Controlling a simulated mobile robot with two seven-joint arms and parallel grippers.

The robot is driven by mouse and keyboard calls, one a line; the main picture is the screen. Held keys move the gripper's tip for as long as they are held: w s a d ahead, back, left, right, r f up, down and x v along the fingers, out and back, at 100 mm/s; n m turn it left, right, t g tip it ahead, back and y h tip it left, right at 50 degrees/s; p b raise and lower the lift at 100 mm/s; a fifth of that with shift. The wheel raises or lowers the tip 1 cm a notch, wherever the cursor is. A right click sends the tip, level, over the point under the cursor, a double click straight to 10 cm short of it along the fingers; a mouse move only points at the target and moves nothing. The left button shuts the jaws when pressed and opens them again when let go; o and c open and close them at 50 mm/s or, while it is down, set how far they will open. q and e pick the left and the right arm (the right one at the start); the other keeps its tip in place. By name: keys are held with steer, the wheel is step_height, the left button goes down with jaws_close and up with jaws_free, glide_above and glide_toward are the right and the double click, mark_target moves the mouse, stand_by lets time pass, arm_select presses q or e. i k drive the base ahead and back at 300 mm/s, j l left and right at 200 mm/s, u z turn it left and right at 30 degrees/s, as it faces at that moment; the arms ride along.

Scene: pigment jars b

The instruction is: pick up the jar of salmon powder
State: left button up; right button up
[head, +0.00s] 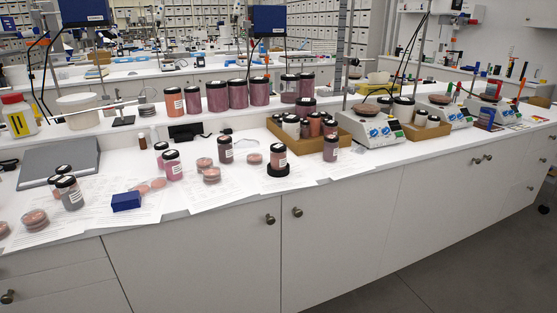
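An orange-salmon jar (174,103) with a black lid stands at the left end of the row on the raised back shelf. Another salmon-toned jar (278,155) with a dark lid and white label stands upright on a black round base (277,171) near the bench's front edge. I cannot tell from the labels which one is the salmon powder. Smaller reddish jars (315,125) stand in a brown tray and are partly hidden by its wall. Neither of my grippers is in view.
Mauve and grey jars (225,149) (331,147) (172,165) (69,192) and stacked pink dishes (211,175) stand on papers along the bench. A blue box (126,201) lies front left. A brown tray (302,147) and hotplates (371,129) are to the right. Cabinets (340,230) front the bench.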

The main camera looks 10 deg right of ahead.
mark_target(277, 161)
steer(key=i+l+u, duration=0.1)
steer(key=u, duration=0.3)
steer(key=i+l+u, duration=0.1)
steer(key=l+u, duration=0.15)
steer(key=u, duration=0.15)
steer(key=l+u, duration=0.2)
steer(key=u, duration=0.2)
steer(key=i+l+u, duration=0.15)
steer(key=l, duration=0.4)
steer(key=l+u, duration=0.15)
steer(key=l, duration=0.35)
